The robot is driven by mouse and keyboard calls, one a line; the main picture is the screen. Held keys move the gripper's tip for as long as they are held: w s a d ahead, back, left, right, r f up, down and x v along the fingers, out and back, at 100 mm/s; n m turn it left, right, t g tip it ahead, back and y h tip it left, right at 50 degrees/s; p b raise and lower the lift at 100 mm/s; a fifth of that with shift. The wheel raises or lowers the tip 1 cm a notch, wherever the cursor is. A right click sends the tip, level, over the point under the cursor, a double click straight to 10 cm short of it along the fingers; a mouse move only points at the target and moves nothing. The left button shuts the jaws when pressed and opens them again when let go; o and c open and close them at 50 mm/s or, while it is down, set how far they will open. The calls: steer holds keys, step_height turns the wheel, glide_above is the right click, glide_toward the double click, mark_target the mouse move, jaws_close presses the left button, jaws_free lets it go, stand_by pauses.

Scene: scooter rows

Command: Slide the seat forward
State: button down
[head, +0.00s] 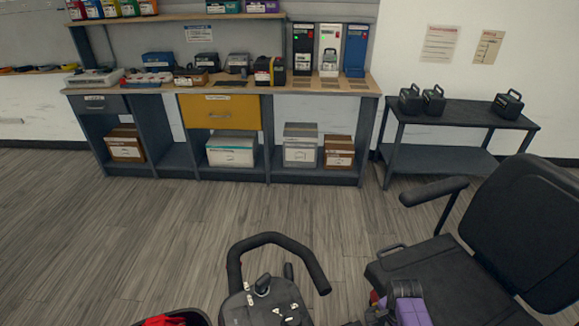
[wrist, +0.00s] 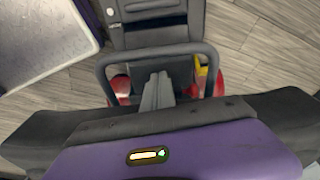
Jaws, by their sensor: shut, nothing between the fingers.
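The scooter's black seat (head: 435,268), with its tall backrest (head: 530,225) and an armrest (head: 433,191), stands at the lower right of the head view. A small loop handle (head: 391,249) shows at its left edge. My gripper (head: 404,303) is low in front of the seat, partly cut off by the picture's bottom edge. In the wrist view my gripper (wrist: 159,80) has its grey fingers together, with nothing between them. The fingers appear inside the outline of a dark bar loop (wrist: 157,51); I cannot tell whether they touch it.
The scooter's handlebar (head: 270,240) and console (head: 266,303) stand left of the seat. Behind are a workbench (head: 240,88) with chargers and boxes, and a low table (head: 460,115) with several black packs. Open wooden floor lies between. A pale plate (wrist: 40,40) shows in the wrist view.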

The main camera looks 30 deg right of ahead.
steer(key=w+a+f+y+p, duration=0.1)
steer(key=a+f, duration=0.2)
steer(key=a, duration=0.4)
steer(key=shift+a, duration=0.2)
steer(key=shift+w+a+r, duration=0.1)
steer(key=shift+a+r, duration=0.05)
steer(key=shift+a, duration=0.1)
steer(key=shift+a, duration=0.15)
steer(key=shift+w+a+p, duration=0.25)
steer(key=shift+a+p, duration=0.05)
steer(key=shift+a, duration=0.65)
steer(key=shift+w+a+p, duration=0.2)
steer(key=shift+a+p, duration=0.05)
steer(key=shift+a, duration=0.65)
steer(key=shift+d, duration=0.25)
steer(key=shift+s+d+r, duration=0.1)
steer(key=shift+d+r, duration=0.05)
steer(key=shift+d, duration=0.1)
